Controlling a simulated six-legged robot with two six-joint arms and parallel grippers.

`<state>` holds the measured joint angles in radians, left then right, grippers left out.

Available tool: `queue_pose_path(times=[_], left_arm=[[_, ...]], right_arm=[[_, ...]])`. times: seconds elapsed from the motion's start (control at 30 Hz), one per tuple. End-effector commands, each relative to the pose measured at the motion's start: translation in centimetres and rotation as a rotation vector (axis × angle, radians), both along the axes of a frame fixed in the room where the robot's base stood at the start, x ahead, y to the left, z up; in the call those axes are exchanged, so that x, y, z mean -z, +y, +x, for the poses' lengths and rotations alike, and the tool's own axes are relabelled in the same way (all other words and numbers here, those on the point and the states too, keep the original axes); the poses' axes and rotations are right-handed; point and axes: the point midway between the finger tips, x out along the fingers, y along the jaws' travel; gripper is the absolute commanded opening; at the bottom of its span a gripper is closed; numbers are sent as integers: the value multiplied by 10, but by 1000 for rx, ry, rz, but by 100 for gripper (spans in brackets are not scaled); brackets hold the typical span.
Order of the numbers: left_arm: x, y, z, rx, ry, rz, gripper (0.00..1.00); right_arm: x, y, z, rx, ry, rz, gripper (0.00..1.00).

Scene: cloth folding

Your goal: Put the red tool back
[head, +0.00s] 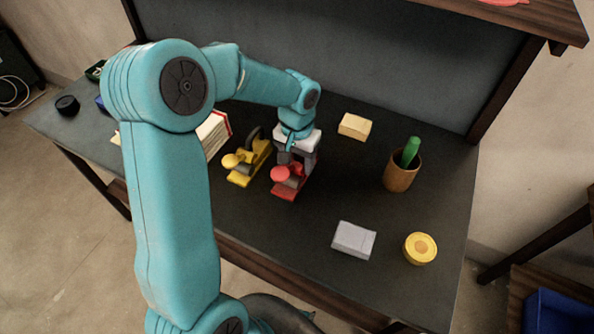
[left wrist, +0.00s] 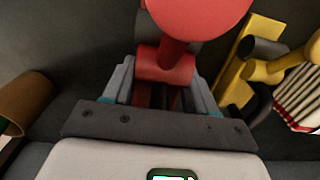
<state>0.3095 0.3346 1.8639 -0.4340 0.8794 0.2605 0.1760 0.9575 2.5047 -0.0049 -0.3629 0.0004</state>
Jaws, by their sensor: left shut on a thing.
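The red tool (head: 288,183) has a round knob and a long flat base. It is at the middle of the dark tabletop, just right of a similar yellow tool (head: 247,163). My left gripper (head: 297,160) comes down over its rear part and is shut on it. In the left wrist view the red tool (left wrist: 168,62) sits between the fingers, its knob pointing away from the palm. Its rear part is hidden by the gripper. I cannot tell whether its base touches the table. My right gripper is not in view.
A tan block (head: 355,126), a wooden cup (head: 401,175) with a green item, a grey block (head: 354,239) and a yellow roll (head: 420,248) stand to the right. Books (head: 213,133) lie left of the yellow tool. A dark panel (head: 340,65) rises behind. Tabletop between the blocks is clear.

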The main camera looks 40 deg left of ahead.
Motion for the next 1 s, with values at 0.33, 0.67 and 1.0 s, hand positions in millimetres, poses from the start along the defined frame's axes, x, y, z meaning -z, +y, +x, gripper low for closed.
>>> queue_pose_path(times=[0.33,0.67,1.0], left_arm=[[41,0,0,0,1,-1,0],[44,0,0,0,-2,0,0],[47,0,-1,0,1,-1,83]], right_arm=[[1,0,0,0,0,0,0],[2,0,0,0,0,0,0],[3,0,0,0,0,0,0]])
